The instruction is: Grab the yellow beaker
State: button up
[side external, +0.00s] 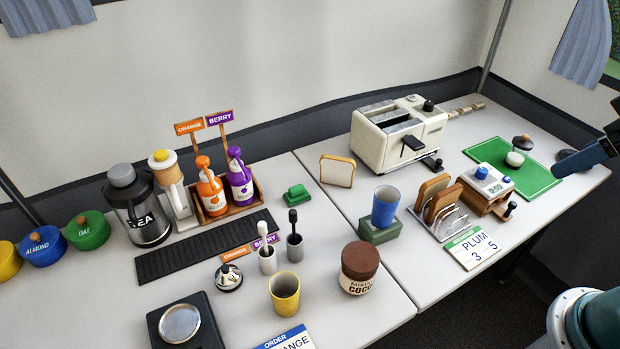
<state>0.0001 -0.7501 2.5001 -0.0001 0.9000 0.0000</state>
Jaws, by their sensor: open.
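The yellow beaker (285,294) stands upright on the near part of the white table, right of a dark scale and left of the cocoa jar. Its open top faces up and its side is fully visible. My gripper (567,162) shows only in part at the right edge, near the green mat's right end. It is open, with nothing seen in it, and far from the beaker.
The cocoa jar (360,268) is close right of the beaker. Two brush cups (268,262) stand behind it, and the scale (180,325) lies left. A blue cup (385,207), toast rack (442,213) and grinder box (486,186) stand between the beaker and my gripper.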

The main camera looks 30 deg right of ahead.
jog(key=shift+o, duration=0.2)
dwell(0.3)
jog(key=w+a+f+n+y, duration=0.1)
jog(key=w+a+f, duration=0.3)
jog(key=w+a, duration=0.3)
jog(key=w+a+f+n, duration=0.1)
jog(key=w+a+f, duration=0.2)
jog(key=w+a, duration=0.4)
jog(key=s+a+f+n, duration=0.1)
jog(key=a+f, duration=0.6)
jog(key=a, duration=0.3)
jog(key=s+a+f+n+y, duration=0.1)
jog(key=a+f, duration=0.7)
jog(key=a, duration=0.1)
jog(key=shift+a+f+n+t, duration=0.25)
jog(key=shift+a+n+t, duration=0.05)
jog(key=shift+a, duration=0.05)
jog(key=shift+y, duration=0.3)
jog(key=shift+x, duration=4.3)
